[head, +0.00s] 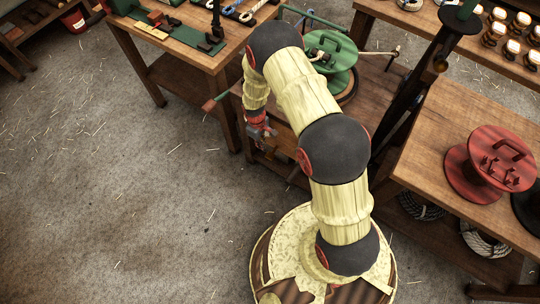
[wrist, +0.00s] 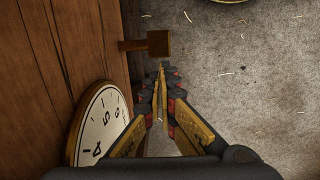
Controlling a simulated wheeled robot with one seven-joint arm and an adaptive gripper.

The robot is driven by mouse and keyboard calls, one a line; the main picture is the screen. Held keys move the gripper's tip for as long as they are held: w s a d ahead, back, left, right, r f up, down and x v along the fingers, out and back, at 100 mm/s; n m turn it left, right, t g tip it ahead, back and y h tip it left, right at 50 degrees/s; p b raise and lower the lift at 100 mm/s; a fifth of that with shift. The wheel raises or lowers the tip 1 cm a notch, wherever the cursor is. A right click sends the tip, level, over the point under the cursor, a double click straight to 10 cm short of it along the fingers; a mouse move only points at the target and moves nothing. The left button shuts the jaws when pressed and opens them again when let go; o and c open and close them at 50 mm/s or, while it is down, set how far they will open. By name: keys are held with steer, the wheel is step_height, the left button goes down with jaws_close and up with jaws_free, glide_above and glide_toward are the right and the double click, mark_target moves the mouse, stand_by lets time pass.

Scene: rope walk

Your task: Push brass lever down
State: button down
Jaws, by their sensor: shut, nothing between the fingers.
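In the wrist view, a brownish, brass-coloured block on a short stem, which looks like the lever (wrist: 158,43), sticks out from a wooden face (wrist: 50,60). My gripper (wrist: 160,74) is shut and empty. Its fingertips point toward the lever's end and lie just below it in the picture. I cannot tell whether they touch it. In the head view my gripper (head: 258,131) is low beside the front of the wooden bench.
A round white dial with numbers (wrist: 98,125) sits on the wooden face, close left of my fingers. A green reel (head: 331,50) and a rod with a red grip (head: 216,102) are near my arm. A red reel (head: 490,160) stands on the right bench.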

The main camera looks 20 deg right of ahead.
step_height(320, 180, up, 8)
steer(key=shift+w+a, duration=0.25)
steer(key=shift+w, duration=0.1)
stand_by(0.4)
steer(key=s+r+m+g, duration=0.1)
steer(key=s+m+g, duration=0.1)
steer(key=s, duration=0.4)
steer(key=s+r+m+t+p, duration=0.1)
steer(key=s+r+t, duration=0.2)
steer(key=r, duration=1.3)
steer(key=s+d+r+m+t+p, duration=0.1)
steer(key=s+r+m+t, duration=0.1)
steer(key=s+r, duration=0.7)
steer(key=s+d+r+m+t+p, duration=0.1)
steer(key=s+r, duration=0.5)
steer(key=r, duration=1.7)
steer(key=m+t, duration=0.1)
steer(key=t, duration=0.1)
steer(key=shift+s+r+t+y, duration=0.2)
steer(key=shift+s+t+y, duration=0.1)
steer(key=shift+s, duration=0.1)
